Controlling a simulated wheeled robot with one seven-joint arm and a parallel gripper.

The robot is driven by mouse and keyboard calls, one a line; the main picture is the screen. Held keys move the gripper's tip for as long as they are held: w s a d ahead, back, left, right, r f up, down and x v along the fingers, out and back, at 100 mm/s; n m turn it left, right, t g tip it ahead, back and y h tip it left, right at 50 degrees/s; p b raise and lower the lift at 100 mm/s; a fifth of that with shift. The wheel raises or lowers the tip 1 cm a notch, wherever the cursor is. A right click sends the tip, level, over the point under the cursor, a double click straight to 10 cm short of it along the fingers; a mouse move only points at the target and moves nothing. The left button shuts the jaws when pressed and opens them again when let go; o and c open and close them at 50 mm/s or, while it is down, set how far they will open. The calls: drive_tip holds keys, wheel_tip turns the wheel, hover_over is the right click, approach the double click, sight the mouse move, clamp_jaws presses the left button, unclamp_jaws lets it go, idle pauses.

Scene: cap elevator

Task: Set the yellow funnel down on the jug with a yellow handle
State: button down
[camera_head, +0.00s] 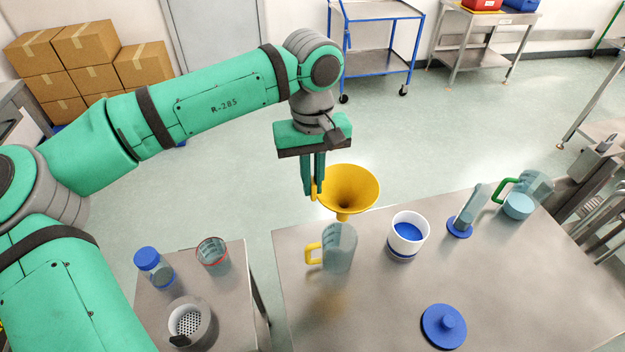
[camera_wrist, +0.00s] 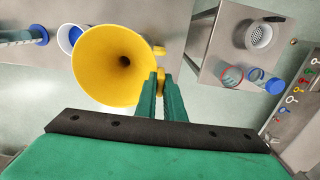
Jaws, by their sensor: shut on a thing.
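The yellow funnel (camera_head: 350,186) is held upright, wide mouth up, by my gripper (camera_head: 313,192), which is shut on its left side. In the wrist view the funnel (camera_wrist: 112,62) fills the upper left, with my fingers (camera_wrist: 160,88) at its right rim. The clear jug with a yellow handle (camera_head: 340,248) stands on the steel table (camera_head: 300,325), its handle to the left. The funnel's spout appears above or behind the jug's top in the head view; I cannot tell the exact gap. In the wrist view the funnel hides most of the jug.
A white and blue container (camera_head: 408,235), a blue-based upright item (camera_head: 461,224), a green-handled jug (camera_head: 525,195) and a blue lid (camera_head: 444,326) stand right of the jug. A smaller left table holds a blue-capped bottle (camera_head: 153,265), a red-rimmed beaker (camera_head: 213,254) and a strainer (camera_head: 190,322).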

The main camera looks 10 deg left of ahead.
sight(342, 197)
idle(0.4)
wheel_tip(342, 197, down, 7)
idle(0.8)
drive_tip(key=shift+f, duration=2)
idle(2.7)
